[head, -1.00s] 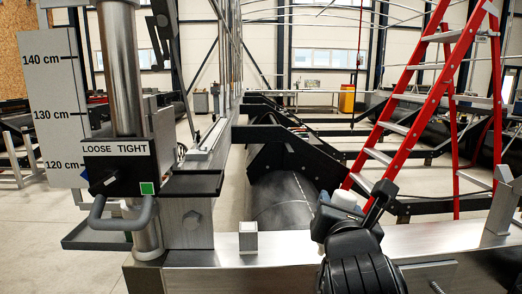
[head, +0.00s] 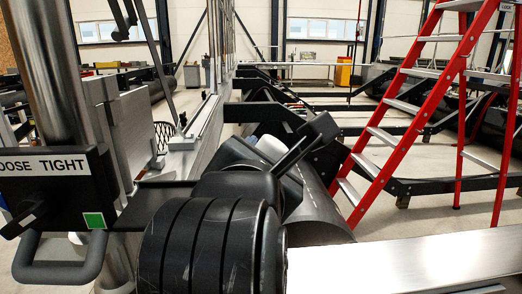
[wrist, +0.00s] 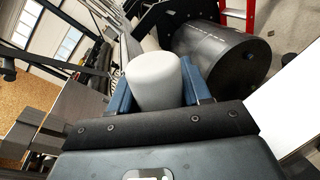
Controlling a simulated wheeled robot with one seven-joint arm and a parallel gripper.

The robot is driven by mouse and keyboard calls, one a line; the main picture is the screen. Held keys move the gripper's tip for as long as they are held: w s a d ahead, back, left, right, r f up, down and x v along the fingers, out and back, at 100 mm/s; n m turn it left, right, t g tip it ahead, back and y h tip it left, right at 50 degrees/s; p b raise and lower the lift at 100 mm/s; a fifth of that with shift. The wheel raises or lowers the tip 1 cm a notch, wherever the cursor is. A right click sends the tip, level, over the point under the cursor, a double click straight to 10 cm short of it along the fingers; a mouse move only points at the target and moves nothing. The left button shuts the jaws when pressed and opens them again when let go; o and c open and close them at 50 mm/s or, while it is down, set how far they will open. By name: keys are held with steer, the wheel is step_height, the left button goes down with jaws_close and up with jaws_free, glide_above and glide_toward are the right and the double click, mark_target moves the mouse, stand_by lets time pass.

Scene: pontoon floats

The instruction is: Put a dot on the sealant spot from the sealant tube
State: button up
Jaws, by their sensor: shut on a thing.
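My gripper (wrist: 157,98) shows in the wrist view with its blue fingers on either side of a pale, rounded sealant tube (wrist: 154,78). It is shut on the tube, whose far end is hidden. In the head view a small pale part of the tube (head: 270,147) shows behind my arm, which hides most of the gripper. A black pontoon float (wrist: 222,55) lies beyond the tube, to its right in the wrist view. The float (head: 318,205) is partly covered by my arm in the head view. I cannot make out the sealant spot in either view.
A LOOSE/TIGHT clamp box (head: 55,190) with a grey handle (head: 60,270) stands close at left on a metal post (head: 40,75). A metal beam (head: 400,262) crosses the front right. A red ladder (head: 400,115) stands at right. Black frame arms (head: 430,187) reach over the floor.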

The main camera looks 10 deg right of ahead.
step_height(320, 180, down, 6)
steer(key=b, duration=0.3)
stand_by(0.4)
steer(key=shift+f+b, duration=1.1)
steer(key=shift+b, duration=0.2)
stand_by(0.5)
steer(key=shift+d, duration=0.7)
steer(key=shift+c, duration=0.8)
steer(key=shift+s+d+r, duration=0.1)
steer(key=shift+d, duration=2.15)
steer(key=shift+c, duration=0.7)
